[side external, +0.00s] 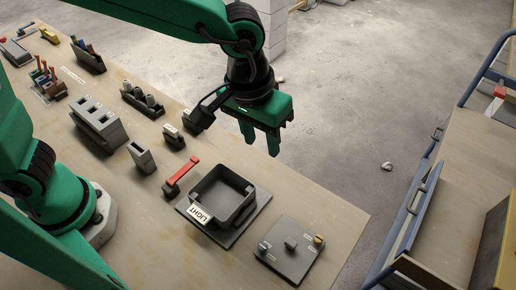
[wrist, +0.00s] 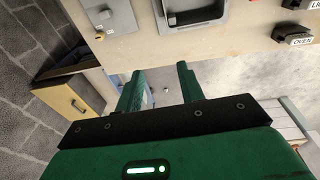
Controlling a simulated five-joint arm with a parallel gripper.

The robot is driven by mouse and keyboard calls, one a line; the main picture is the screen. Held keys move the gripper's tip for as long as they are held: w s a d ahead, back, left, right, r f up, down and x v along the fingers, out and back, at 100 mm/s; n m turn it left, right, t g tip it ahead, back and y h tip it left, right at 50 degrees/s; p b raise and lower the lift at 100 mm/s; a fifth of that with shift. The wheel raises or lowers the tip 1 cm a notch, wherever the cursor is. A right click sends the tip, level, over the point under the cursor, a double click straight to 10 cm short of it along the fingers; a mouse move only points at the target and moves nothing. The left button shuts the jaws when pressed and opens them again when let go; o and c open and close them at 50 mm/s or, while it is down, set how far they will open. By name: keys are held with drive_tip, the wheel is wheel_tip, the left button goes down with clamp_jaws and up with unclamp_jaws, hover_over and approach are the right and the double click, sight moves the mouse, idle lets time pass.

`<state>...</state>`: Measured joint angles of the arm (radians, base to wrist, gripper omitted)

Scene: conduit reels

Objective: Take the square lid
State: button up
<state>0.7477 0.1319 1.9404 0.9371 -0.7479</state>
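A flat grey square plate (side external: 288,250) with a small raised block at its middle lies on the bench near the front right corner. It looks like the square lid, but I cannot be sure. A brass knob and a grey knob with small labels stand at its corners. It also shows at the top left of the wrist view (wrist: 122,18). An open square grey box (side external: 222,196) labelled LIGHT sits just left of the plate. My gripper (side external: 261,146) is open and empty, in the air above and beyond the box. Its fingers (wrist: 160,73) are apart in the wrist view.
A red-handled lever (side external: 181,175) stands beside the box. Small dark labelled blocks (side external: 174,137) and grey slotted holders (side external: 98,125) line the bench further left. The bench edge (side external: 345,232) is close beyond the plate. Another bench with a blue rail stands at right.

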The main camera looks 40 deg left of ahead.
drive_tip(key=g+y, duration=0.1)
hover_over(291, 242)
wheel_tip(291, 242, down, 8)
drive_tip(key=shift+d+r, duration=0.1)
drive_tip(key=shift+f, duration=4.5)
clamp_jaws()
drive_tip(key=shift+r, duration=1.2)
